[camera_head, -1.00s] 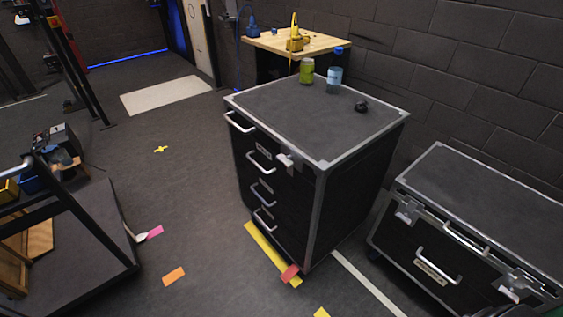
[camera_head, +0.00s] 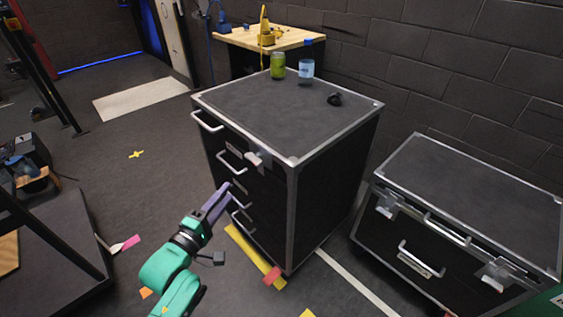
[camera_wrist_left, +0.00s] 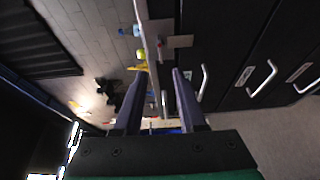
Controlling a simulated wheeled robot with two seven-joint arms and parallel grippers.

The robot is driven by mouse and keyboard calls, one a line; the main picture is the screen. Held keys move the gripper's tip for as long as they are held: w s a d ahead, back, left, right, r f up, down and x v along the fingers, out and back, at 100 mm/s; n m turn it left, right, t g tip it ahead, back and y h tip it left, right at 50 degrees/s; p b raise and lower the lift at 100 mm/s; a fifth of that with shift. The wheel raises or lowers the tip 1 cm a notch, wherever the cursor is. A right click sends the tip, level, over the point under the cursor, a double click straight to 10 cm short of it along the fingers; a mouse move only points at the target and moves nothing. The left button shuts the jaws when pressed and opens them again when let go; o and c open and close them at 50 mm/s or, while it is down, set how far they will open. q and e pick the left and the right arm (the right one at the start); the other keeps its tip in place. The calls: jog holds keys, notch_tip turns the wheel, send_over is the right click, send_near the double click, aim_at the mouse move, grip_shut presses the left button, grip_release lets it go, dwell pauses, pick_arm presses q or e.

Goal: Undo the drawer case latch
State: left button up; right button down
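The black drawer case (camera_head: 275,115) with metal edges stands in the middle of the head view. Its silver latch (camera_head: 255,158) sits at the upper right of the drawer front, by the top edge. A grey metal plate (camera_wrist_left: 176,42), apparently this latch, shows ahead of the fingertips in the left wrist view. My left gripper (camera_head: 225,191), with purple fingers, is in front of the drawer fronts, lower and left of the latch and apart from it. In the left wrist view my left gripper (camera_wrist_left: 159,76) is open, with nothing held between its fingers. My right gripper is out of view.
A green jar (camera_head: 278,66), a blue bottle (camera_head: 306,68) and a small dark object (camera_head: 334,99) are on the case top. A second black case (camera_head: 470,185) stands at right. Drawer handles (camera_head: 231,162) stick out near my left gripper.

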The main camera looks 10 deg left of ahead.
aim_at(250, 161)
pick_arm(q)
jog(key=x, duration=1.4)
jog(key=shift+w+a, duration=0.15)
jog(key=shift+a, duration=0.05)
grip_shut()
